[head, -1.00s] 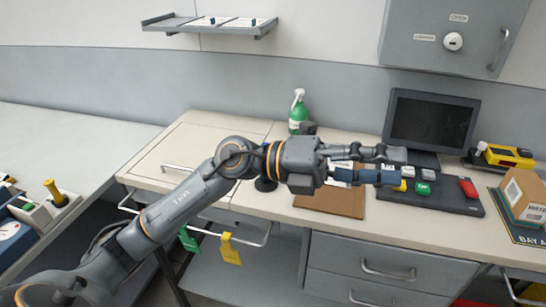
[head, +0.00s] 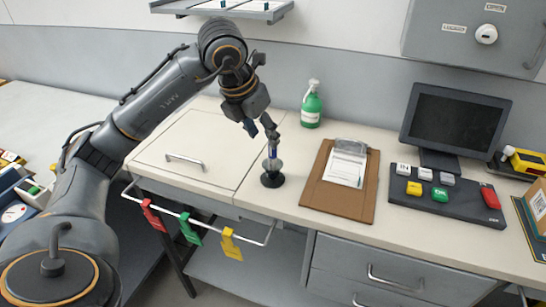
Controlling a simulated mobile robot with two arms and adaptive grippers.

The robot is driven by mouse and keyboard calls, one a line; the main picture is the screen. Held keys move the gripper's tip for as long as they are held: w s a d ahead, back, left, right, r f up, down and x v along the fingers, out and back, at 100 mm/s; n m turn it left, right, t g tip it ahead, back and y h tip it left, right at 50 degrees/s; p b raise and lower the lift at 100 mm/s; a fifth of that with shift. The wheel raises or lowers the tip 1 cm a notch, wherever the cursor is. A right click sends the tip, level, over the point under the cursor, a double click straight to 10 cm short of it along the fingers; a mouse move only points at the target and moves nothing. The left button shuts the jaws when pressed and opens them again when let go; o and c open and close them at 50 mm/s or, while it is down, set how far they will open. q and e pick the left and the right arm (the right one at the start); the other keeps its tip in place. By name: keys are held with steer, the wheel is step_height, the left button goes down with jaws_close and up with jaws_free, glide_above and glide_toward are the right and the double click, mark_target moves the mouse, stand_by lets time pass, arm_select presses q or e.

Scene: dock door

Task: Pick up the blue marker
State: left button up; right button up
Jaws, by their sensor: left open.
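The blue marker (head: 272,153) stands upright in a round black holder (head: 272,180) near the front edge of the counter. My left gripper (head: 271,138) points down from above, with its fingertips at the marker's upper end. It is open; the small overlap at the tips hides whether a finger touches the marker. My right gripper is not in view.
A clipboard (head: 325,194) with papers lies right of the holder, and a green bottle (head: 311,108) stands behind. A keypad (head: 461,207) and monitor (head: 455,117) are farther right. Coloured tags hang on a rail (head: 259,242) below the counter front.

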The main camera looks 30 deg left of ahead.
mark_target(272, 150)
arm_select(q)
steer(key=shift+x, duration=1.1)
steer(key=p+x, duration=0.1)
steer(key=x, duration=0.3)
steer(key=shift+w+d+f+p, duration=0.25)
steer(key=shift+f+p, duration=0.05)
steer(key=shift+p, duration=0.1)
steer(key=shift+w+f, duration=0.2)
steer(key=shift+f, duration=0.2)
jaws_close()
